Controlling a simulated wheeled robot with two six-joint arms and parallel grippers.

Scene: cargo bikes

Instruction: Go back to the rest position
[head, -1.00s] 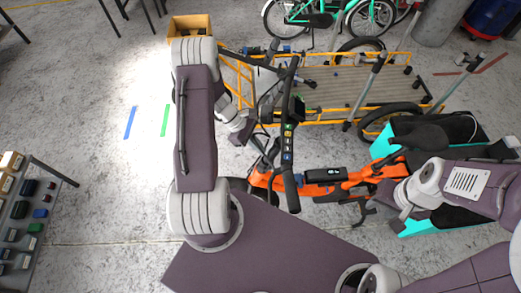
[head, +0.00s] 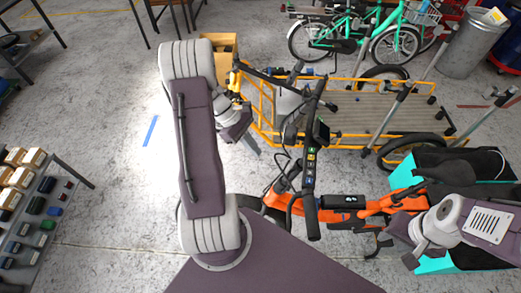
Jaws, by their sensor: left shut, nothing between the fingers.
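My left arm reaches up the picture and bends at the top. Its gripper (head: 251,146) points down beside the orange cargo bike's handlebar, shut and empty. My right gripper (head: 411,261) is at the lower right, near the turquoise-sided box, mostly hidden by its own wrist; I cannot tell its opening. The orange cargo bike (head: 376,207) stands below and right of my left gripper, with its black handlebar (head: 311,160) upright in the middle of the view.
A yellow-framed cargo bike (head: 380,112) with a wooden deck stands behind. A turquoise box (head: 433,264) is at the right. A shelf of small boxes (head: 48,190) is at the left. Green bikes (head: 345,40) and a grey bin (head: 470,50) are at the back.

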